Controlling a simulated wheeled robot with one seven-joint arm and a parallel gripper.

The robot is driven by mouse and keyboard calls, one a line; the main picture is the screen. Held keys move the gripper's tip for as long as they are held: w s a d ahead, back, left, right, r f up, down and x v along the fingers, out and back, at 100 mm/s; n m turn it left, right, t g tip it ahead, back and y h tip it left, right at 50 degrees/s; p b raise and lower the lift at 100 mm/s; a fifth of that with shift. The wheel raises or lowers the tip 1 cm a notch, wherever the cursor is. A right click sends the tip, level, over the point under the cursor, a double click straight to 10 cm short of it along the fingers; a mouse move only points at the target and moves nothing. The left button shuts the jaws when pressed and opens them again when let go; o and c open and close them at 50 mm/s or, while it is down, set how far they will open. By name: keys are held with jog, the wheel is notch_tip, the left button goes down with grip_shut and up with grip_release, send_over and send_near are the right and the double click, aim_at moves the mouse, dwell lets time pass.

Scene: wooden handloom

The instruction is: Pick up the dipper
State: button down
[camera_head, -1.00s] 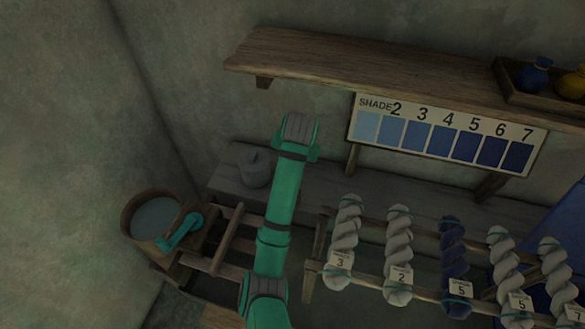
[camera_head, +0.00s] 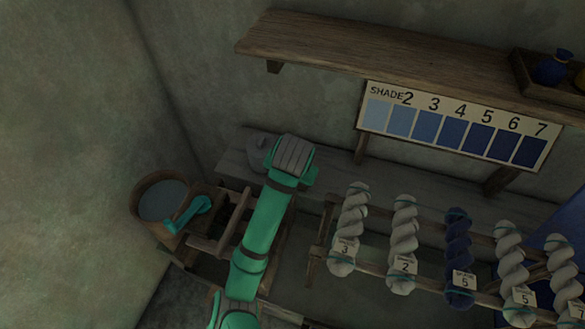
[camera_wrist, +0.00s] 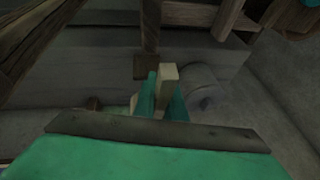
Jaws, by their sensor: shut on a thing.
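In the wrist view, a pale wooden piece (camera_wrist: 168,73) stands between the two teal fingers of my gripper (camera_wrist: 165,92). It looks like the handle of the dipper. The fingers are shut on it. The rest of the dipper is not clearly seen. In the head view, the end of my arm hides my gripper and whatever it holds; it is over the grey bench, just in front of the grey lidded pot (camera_head: 256,152). The pot also shows right beside the gripper in the wrist view (camera_wrist: 201,88).
A round wooden vat (camera_head: 144,196) of greyish liquid stands at left, with a turquoise crank-like part (camera_head: 186,214) beside it. A rack of twisted skeins (camera_head: 403,240) is at right. A shade card (camera_head: 453,125) hangs below a wooden shelf (camera_head: 400,70).

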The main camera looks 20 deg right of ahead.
jog(key=s+a, duration=0.4)
jog(key=s, duration=0.1)
jog(key=shift+s, duration=0.7)
jog(key=shift+s+a, duration=0.1)
